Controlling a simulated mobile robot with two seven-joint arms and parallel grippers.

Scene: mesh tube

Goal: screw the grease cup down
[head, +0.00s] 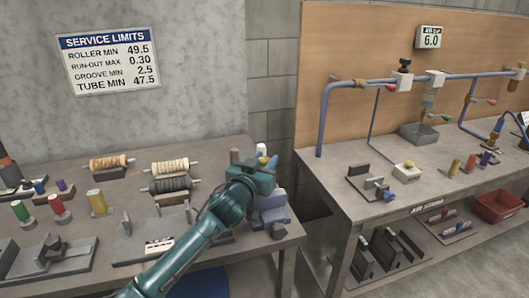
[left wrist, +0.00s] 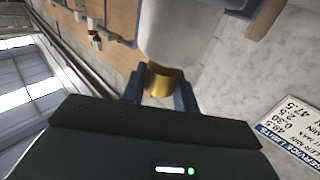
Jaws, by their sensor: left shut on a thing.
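In the left wrist view, a brass-coloured cup (left wrist: 163,80), which looks like the grease cup, sits between the two fingers of my left gripper (left wrist: 162,92). The gripper is shut on it. A pale grey body (left wrist: 185,30) lies just beyond the cup; I cannot tell whether they touch or how the thread sits. In the head view my left gripper (head: 262,168) is over the right end of the left bench, at a blue-grey block (head: 272,212). My wrist hides most of the cup there. My right gripper is not in view.
The left bench (head: 95,272) holds wound rollers (head: 170,184), coloured cylinders (head: 97,202) and grey fixtures. A gap separates it from the right bench (head: 345,207), with blue pipework (head: 322,120) and a red bin (head: 497,206). A limits sign (head: 110,62) hangs behind.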

